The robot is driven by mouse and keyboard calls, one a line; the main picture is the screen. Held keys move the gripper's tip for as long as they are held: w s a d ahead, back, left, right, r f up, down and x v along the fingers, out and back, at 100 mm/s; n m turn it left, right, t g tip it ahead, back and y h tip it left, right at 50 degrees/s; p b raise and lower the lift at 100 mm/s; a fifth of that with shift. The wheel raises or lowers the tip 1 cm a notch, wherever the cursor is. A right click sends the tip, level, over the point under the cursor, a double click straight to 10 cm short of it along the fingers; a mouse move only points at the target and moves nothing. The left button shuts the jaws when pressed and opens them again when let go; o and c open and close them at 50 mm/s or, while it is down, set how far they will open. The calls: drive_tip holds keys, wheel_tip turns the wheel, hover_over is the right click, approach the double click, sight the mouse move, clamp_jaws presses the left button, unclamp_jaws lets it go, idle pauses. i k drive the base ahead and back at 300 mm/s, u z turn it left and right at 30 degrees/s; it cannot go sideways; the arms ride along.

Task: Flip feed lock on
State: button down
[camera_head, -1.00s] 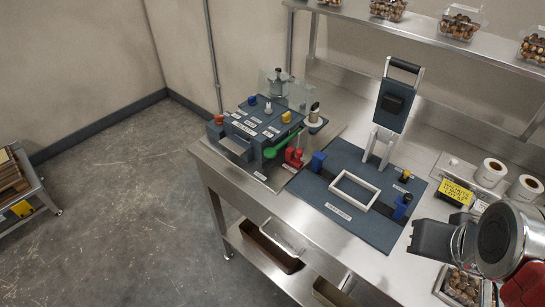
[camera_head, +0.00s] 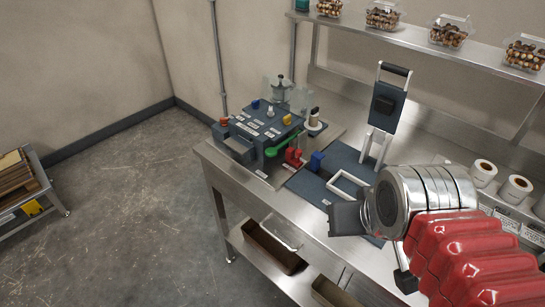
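A dark labelled machine (camera_head: 243,129) stands on the steel bench. It carries an orange knob (camera_head: 224,121), a blue knob (camera_head: 255,104), a yellow knob (camera_head: 287,119), a green-handled lever (camera_head: 284,144) and a red part (camera_head: 294,157) at its right front. The labels are too small to read, so I cannot tell which control is the feed lock or how it is set. My gripper (camera_head: 346,218) is over the bench's front part, to the right of and nearer than the machine, apart from it. Its fingers are too dark to judge.
A dark press plate with a white frame (camera_head: 347,184), a blue block (camera_head: 317,161) and a raised lid (camera_head: 387,104) sits right of the machine, partly hidden by my arm. Label rolls (camera_head: 483,174) stand at right. Filled clamshells (camera_head: 383,17) line the upper shelf.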

sight(291, 158)
drive_tip(key=u, duration=0.2)
drive_tip(key=k, duration=1.3)
drive_tip(key=u, duration=0.45)
drive_tip(key=i, duration=0.5)
drive_tip(key=u, duration=0.35)
drive_tip(key=i, duration=1.65)
drive_tip(key=z, duration=0.7)
